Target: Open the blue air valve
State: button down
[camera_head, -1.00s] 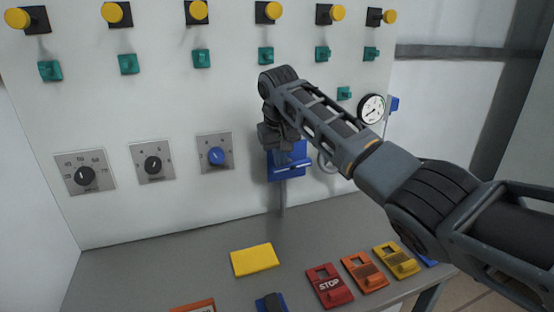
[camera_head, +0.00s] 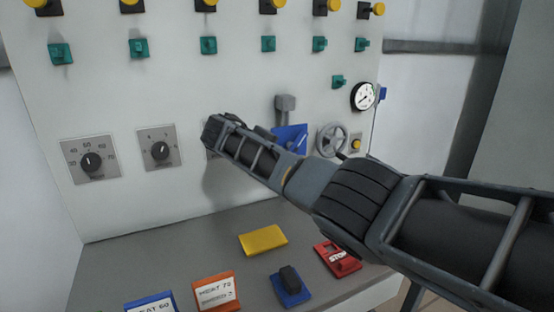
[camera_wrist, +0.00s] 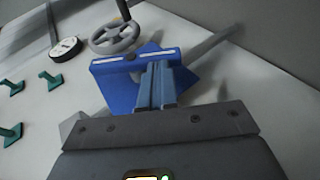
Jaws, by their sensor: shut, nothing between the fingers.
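The blue air valve (camera_head: 291,137) is a blue plate on the white panel, partly hidden by my arm in the head view. A grey pipe (camera_head: 285,104) shows above it. In the wrist view the blue plate (camera_wrist: 202,72) lies behind my fingers, and a blue lever bar (camera_wrist: 112,72) with a white stripe crosses it at an angle to the pipe (camera_wrist: 213,43). My gripper (camera_wrist: 158,70) is shut and empty, its tips at the lever's near side. I cannot tell if they touch it. The head view hides my fingers behind my arm.
A grey handwheel (camera_head: 331,140) and a round gauge (camera_head: 363,97) are right of the valve. Dials (camera_head: 92,162) are at left, green switches (camera_head: 208,45) above. The grey ledge below holds a yellow block (camera_head: 263,240) and several coloured blocks.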

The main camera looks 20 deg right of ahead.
jog(key=f+h+b, duration=0.1)
jog(key=h+b, duration=0.1)
jog(key=b, duration=0.2)
jog(key=d+f+n+t+h+b, duration=0.1)
jog(key=f+h+b, duration=0.1)
jog(key=h+b, duration=0.1)
jog(key=shift+d+f+b, duration=0.1)
jog(key=shift+b, duration=0.25)
jog(key=shift+d, duration=0.1)
dwell(0.4)
